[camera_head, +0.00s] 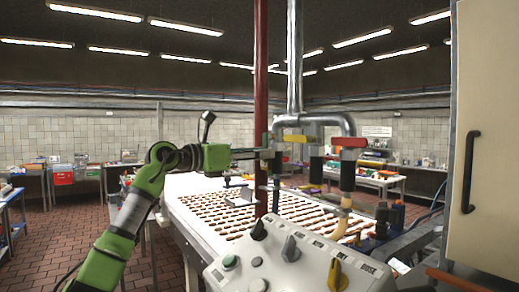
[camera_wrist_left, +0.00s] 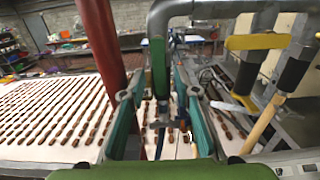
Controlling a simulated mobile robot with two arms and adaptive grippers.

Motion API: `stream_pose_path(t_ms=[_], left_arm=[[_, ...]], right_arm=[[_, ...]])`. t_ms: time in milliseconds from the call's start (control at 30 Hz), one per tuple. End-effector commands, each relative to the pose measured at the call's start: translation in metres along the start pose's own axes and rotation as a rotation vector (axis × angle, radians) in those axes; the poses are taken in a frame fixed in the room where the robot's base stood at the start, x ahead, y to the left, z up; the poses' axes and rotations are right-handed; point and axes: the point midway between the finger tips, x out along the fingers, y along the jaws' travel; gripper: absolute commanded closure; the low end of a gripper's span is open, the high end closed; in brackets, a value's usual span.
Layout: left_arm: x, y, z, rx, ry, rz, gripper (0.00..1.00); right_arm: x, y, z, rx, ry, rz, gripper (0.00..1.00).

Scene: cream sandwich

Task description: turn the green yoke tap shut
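The green yoke tap (camera_wrist_left: 158,66) shows in the left wrist view as an upright green bar below the bend of the grey pipe. My left gripper (camera_wrist_left: 158,98) is open, with one teal finger on each side of the bar and a gap visible on both sides. There the tap is largely hidden among the fingers and pipes. I cannot tell whether either finger touches it. My right gripper is not in view.
A red upright pipe (camera_head: 261,60) stands close by the gripper. A yellow-handled tap (camera_head: 294,139) and a red-handled tap (camera_head: 349,142) sit to the right. Below are a conveyor of biscuits (camera_head: 178,186) and a control panel (camera_head: 305,268) with knobs. A cream cabinet (camera_head: 490,80) stands at right.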

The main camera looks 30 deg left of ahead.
Motion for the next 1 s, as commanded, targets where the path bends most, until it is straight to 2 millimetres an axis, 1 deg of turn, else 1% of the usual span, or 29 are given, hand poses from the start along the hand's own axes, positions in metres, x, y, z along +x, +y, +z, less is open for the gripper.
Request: stream_pose_path(t_ms=[200,233,333,733,867,1000], left_arm=[[0.001,0.0,-0.001,0.0,0.001,0.0,0.71],[0.001,0.0,-0.001,0.0,0.001,0.0,0.73],[0.001,0.0,-0.001,0.0,0.001,0.0,0.99],[0.0,0.001,0.0,0.028,0.0,0.0,1.0],[0.0,0.004,0.0,0.082,0.0,0.0,1.0],[0.0,0.009,0.001,0.177,0.0,0.002,1.0]], right_arm=[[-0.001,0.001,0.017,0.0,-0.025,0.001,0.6],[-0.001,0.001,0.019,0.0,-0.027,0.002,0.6],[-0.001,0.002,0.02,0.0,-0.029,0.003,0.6],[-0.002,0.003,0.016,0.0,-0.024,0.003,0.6],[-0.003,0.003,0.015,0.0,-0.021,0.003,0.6],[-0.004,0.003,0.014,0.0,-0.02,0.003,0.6]])
